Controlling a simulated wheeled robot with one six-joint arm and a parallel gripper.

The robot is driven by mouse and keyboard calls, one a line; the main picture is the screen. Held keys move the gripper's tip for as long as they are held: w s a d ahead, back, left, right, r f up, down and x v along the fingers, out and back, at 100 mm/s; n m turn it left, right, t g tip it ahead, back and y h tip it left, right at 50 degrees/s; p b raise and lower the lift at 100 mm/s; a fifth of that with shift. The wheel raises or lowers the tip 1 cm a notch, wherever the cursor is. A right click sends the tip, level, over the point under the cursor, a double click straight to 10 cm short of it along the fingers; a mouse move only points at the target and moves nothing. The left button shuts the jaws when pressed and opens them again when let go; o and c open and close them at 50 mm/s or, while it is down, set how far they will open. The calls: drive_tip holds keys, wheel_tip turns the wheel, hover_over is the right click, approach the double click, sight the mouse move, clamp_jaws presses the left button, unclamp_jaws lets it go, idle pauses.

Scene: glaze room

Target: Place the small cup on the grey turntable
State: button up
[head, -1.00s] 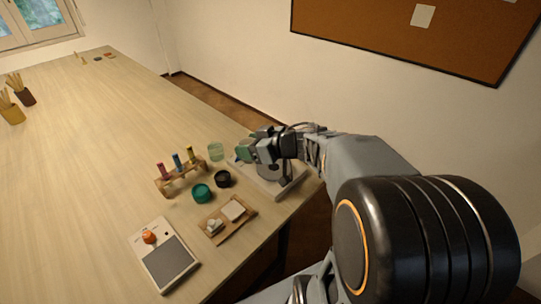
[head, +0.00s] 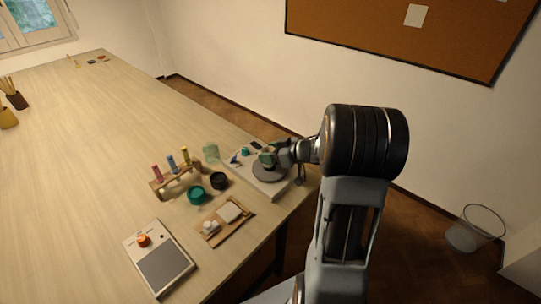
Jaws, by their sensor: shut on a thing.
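My gripper (head: 270,157) is shut on a small green cup (head: 266,149), which shows only in part between the fingers. The grey turntable (head: 268,173) is a dark round disc on a white base (head: 270,191) near the table's right edge. The cup and fingers are at the disc's far side in the picture, over or close to it. I cannot tell whether the cup touches the disc.
A rack with coloured tubes (head: 175,182), a wooden tray (head: 213,238) and a device with an orange knob (head: 163,265) are nearby.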

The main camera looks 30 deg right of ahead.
drive_tip(key=shift+f, duration=0.45)
drive_tip(key=o, duration=1)
